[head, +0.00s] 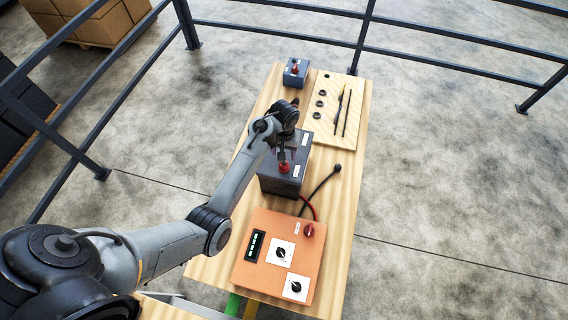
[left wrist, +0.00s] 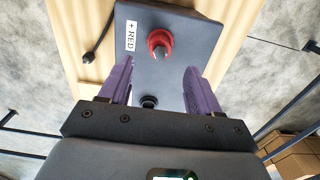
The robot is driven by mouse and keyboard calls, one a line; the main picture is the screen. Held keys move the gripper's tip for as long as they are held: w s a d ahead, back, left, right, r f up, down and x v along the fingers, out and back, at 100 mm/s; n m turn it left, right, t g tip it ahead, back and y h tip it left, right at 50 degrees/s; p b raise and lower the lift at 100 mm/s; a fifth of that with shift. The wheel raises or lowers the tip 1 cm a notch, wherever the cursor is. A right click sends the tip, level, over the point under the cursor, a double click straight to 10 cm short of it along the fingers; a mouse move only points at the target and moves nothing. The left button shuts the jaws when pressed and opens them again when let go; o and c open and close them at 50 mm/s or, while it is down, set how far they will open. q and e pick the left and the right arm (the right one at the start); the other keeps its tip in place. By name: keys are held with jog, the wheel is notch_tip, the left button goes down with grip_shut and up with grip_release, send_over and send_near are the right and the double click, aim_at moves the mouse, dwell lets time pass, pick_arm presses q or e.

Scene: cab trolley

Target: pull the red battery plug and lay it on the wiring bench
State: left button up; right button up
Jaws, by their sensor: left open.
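The red battery plug (head: 284,168) stands on top of the dark grey battery box (head: 270,182) at the middle of the wooden wiring bench (head: 343,205). In the left wrist view the plug (left wrist: 160,43) is a red ring with a grey centre, beside a "+ RED" label. A black terminal (left wrist: 148,102) is nearer the palm. My left gripper (head: 282,152) is above the box. In its wrist view its purple fingers (left wrist: 158,66) are open, with the plug just beyond their tips and nothing between them at the plug. My right gripper is in neither view.
An orange panel (head: 247,272) with dials and a red knob stands at the near end. A black cable (head: 325,181) lies right of the battery. A pale board (head: 322,132) with rings and thin tools and a small blue-grey box (head: 293,78) are at the far end.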

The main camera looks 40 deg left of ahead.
aim_at(284, 162)
pick_arm(q)
notch_tip(284, 162, down, 4)
jog(key=shift+f+b, duration=0.25)
jog(key=shift+b, duration=0.05)
jog(key=shift+f+b, duration=0.45)
jog(key=shift+f, duration=0.95)
jog(key=shift+p, duration=0.75)
jog(key=shift+c, duration=0.2)
grip_shut()
dwell(0.4)
jog(key=shift+r, duration=0.2)
jog(key=shift+r, duration=2.8)
